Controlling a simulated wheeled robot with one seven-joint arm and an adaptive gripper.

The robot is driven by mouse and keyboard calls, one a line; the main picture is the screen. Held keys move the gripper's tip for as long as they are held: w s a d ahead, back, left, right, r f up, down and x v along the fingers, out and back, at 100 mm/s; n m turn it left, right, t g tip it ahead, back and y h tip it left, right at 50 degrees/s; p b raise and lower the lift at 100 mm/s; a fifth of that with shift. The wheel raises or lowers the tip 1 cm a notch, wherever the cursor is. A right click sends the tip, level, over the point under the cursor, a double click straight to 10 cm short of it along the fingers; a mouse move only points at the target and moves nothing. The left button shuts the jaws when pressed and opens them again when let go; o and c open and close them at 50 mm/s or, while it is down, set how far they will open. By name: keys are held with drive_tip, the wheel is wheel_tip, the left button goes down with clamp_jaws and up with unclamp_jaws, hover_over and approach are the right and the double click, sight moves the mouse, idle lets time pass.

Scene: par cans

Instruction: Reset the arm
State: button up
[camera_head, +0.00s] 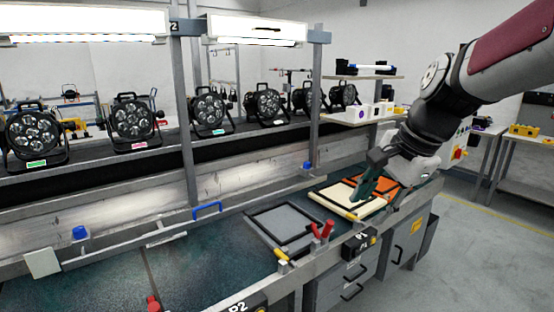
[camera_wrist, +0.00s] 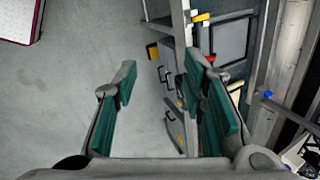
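My arm comes in from the upper right in the head view, and my gripper (camera_head: 378,180) hangs above the right end of the workbench, over the cream and orange panels. In the wrist view my gripper (camera_wrist: 165,95) has its green-padded fingers spread wide apart. Nothing is between them, only the floor and the bench's cabinet front far below. The gripper is open and empty.
The green-topped workbench (camera_head: 200,265) carries a grey framed panel (camera_head: 287,226), a cream panel (camera_head: 338,199) and an orange panel (camera_head: 381,187). Several par cans (camera_head: 131,120) stand on the conveyor behind. Grey floor (camera_head: 470,260) is clear at the right.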

drive_tip(key=s+d+n+h+p, duration=0.1)
drive_tip(key=s+n+h+p, duration=0.1)
drive_tip(key=s+n, duration=1.1)
drive_tip(key=s+p, duration=0.1)
drive_tip(key=s, duration=1.1)
drive_tip(key=shift+s+d+f+h, duration=0.15)
drive_tip(key=shift+f+h, duration=0.2)
drive_tip(key=shift+h, duration=0.05)
